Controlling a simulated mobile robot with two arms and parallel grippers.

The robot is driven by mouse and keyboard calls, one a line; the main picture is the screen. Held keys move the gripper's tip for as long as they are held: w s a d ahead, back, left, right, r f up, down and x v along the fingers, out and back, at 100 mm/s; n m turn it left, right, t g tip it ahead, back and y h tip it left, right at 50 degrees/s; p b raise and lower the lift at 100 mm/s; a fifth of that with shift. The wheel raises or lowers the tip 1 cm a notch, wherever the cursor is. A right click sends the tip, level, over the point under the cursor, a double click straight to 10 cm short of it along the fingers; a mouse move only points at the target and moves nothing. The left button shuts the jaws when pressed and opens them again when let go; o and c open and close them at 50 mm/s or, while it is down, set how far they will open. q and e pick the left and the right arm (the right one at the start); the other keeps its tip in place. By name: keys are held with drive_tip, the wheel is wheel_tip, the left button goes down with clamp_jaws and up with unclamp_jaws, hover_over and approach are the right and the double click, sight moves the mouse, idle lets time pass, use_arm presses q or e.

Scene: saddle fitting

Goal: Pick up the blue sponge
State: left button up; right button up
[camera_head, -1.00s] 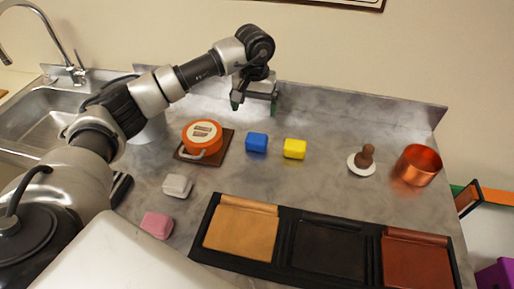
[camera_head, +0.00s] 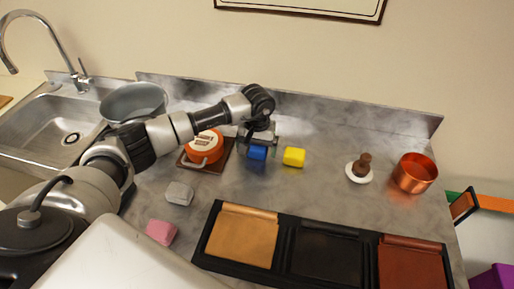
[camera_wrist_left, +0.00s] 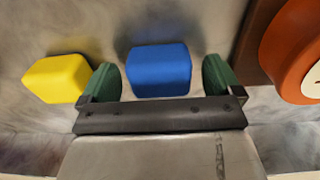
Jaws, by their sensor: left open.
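The blue sponge (camera_head: 257,153) lies on the grey counter between the orange tin and the yellow sponge. In the left wrist view the blue sponge (camera_wrist_left: 158,70) sits between the two green-padded fingers of my left gripper (camera_wrist_left: 160,80), with a small gap visible on each side. My left gripper (camera_head: 258,148) is open, pointing down at the blue sponge and partly covering it in the head view. Its height above the counter is hard to judge. My right gripper is not in view.
The yellow sponge (camera_head: 293,157) is close on the right. The orange tin (camera_head: 205,146) stands on a brown board (camera_head: 222,164) on the left. White (camera_head: 179,193) and pink (camera_head: 161,232) blocks and a black tray (camera_head: 268,269) are nearer. A copper pot (camera_head: 415,173) stands right.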

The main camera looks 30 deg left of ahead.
use_arm(q)
drive_tip(key=shift+c, duration=0.2)
drive_tip(key=c, duration=0.9)
drive_tip(key=shift+c, duration=0.3)
drive_tip(key=shift+r, duration=0.1)
drive_tip(key=shift+r, duration=0.4)
wheel_tip(320, 180, up, 3)
drive_tip(key=shift+w+f+b, duration=0.1)
drive_tip(key=shift+b, duration=0.65)
drive_tip(key=s+r+b, duration=0.2)
drive_tip(key=s+r, duration=0.5)
drive_tip(key=s, duration=0.5)
drive_tip(key=shift+d+r, duration=0.15)
drive_tip(key=shift+d, duration=0.3)
drive_tip(key=shift+w, duration=0.1)
